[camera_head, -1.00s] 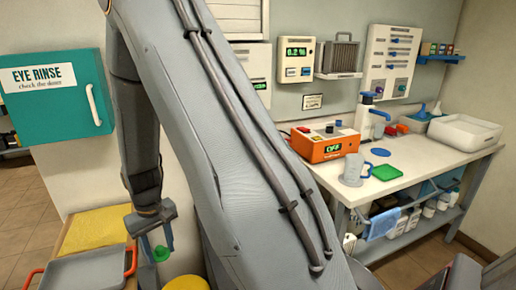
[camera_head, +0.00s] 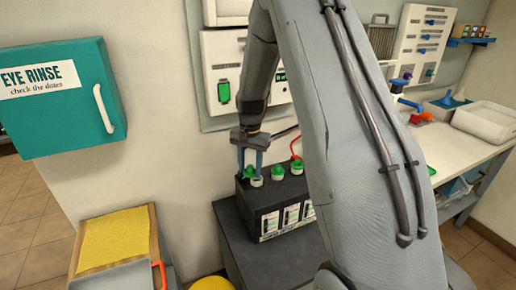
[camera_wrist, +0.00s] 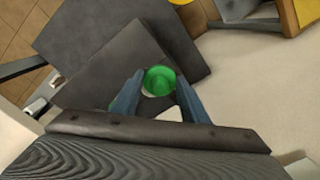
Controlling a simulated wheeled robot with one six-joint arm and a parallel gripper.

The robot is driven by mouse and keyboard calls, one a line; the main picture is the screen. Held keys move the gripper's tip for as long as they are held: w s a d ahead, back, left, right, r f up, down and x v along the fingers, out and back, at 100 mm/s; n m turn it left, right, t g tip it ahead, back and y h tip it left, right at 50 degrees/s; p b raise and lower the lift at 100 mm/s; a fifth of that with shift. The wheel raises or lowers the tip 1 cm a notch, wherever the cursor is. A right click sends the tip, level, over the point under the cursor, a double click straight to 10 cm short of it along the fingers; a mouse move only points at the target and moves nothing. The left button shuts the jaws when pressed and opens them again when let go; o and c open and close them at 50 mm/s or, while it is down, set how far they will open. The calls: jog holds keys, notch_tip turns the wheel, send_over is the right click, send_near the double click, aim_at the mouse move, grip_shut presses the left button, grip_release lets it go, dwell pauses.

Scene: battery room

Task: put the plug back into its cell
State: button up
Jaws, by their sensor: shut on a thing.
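My gripper (camera_head: 250,172) is shut on a green plug (camera_head: 248,171), held between its two blue fingers. The plug also shows between the fingertips (camera_wrist: 160,80) in the wrist view. The gripper points down over the left end of a black battery (camera_head: 268,207) in the head view. A white ring (camera_head: 257,183) shows at the battery top just below the plug. I cannot tell whether the plug touches it or sits in it. Two other green plugs, a middle one (camera_head: 278,172) and a right one (camera_head: 296,163), sit on the battery top to the right.
The battery stands on a dark grey stand (camera_head: 229,232) against the wall. A red cable clamp (camera_head: 296,146) is at its far right. A yellow pad (camera_head: 115,238) lies to the left, below a teal eye rinse cabinet (camera_head: 62,100). My arm hides part of the workbench (camera_head: 465,160).

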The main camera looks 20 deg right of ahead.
jog(key=w+d+r+m+p, duration=0.1)
jog(key=w+d+r+m, duration=0.1)
jog(key=d+r+m, duration=0.15)
notch_tip(320, 180, down, 7)
jog(key=b, duration=0.3)
jog(key=shift+n, duration=0.35)
jog(key=shift+a, duration=0.1)
dwell(0.7)
jog(key=shift+f, duration=0.2)
dwell(1.5)
jog(key=o, duration=1.1)
jog(key=shift+c, duration=0.2)
jog(key=shift+r, duration=0.1)
